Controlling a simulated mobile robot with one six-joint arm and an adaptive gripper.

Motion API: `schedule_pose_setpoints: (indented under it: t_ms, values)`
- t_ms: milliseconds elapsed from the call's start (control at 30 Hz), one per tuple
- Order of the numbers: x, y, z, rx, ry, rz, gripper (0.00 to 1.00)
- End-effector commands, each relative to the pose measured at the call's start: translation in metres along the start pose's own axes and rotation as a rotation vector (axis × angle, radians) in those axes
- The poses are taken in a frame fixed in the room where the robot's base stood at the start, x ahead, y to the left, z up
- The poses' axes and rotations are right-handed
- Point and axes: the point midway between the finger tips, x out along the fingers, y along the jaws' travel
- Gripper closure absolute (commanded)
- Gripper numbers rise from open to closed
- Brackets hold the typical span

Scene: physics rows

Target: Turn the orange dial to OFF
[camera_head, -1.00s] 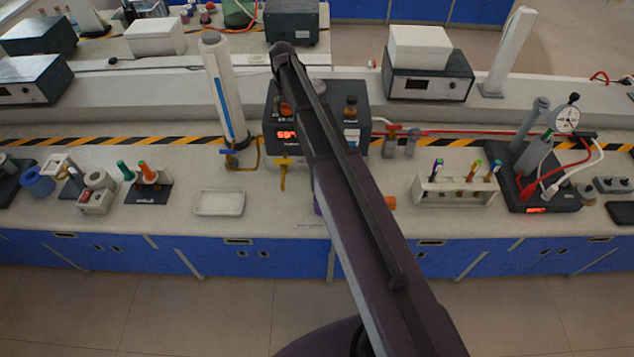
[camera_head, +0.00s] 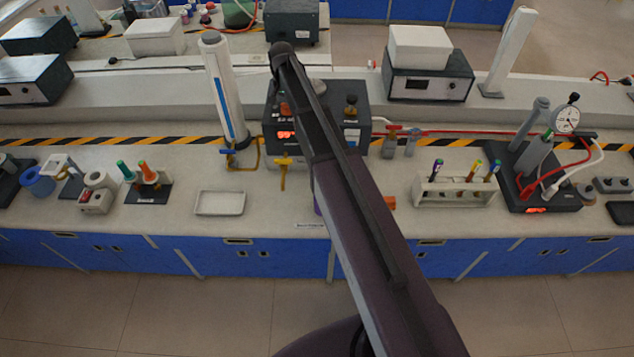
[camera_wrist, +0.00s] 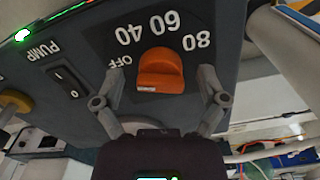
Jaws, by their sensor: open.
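The orange dial (camera_wrist: 160,72) sits on the dark front panel of a box (camera_wrist: 75,40) in the wrist view. White marks OFF, 40, 60 and 80 curve around it, with OFF at its left. A short white mark shows on the dial's lower left edge; which number it points to I cannot tell. My gripper (camera_wrist: 162,78) is open, with one finger on each side of the dial; contact is not clear. In the head view a bit of the dial (camera_head: 285,109) shows beside my arm, which hides my gripper.
A PUMP rocker switch (camera_wrist: 67,82) and a yellowish knob (camera_wrist: 14,102) are on the same panel. On the bench, a white column (camera_head: 222,90) stands left of the box, a white tray (camera_head: 219,203) lies in front, and a tube rack (camera_head: 455,192) stands right.

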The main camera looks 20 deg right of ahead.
Motion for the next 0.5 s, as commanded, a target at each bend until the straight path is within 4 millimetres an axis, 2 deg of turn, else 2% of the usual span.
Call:
schedule_pose_setpoints:
  t_ms: [200,500]
  values:
    - [0.000,-0.001,0.000,0.140,0.000,0.000,0.08]
    - [-0.029,-0.001,0.000,0.144,0.000,0.000,0.08]
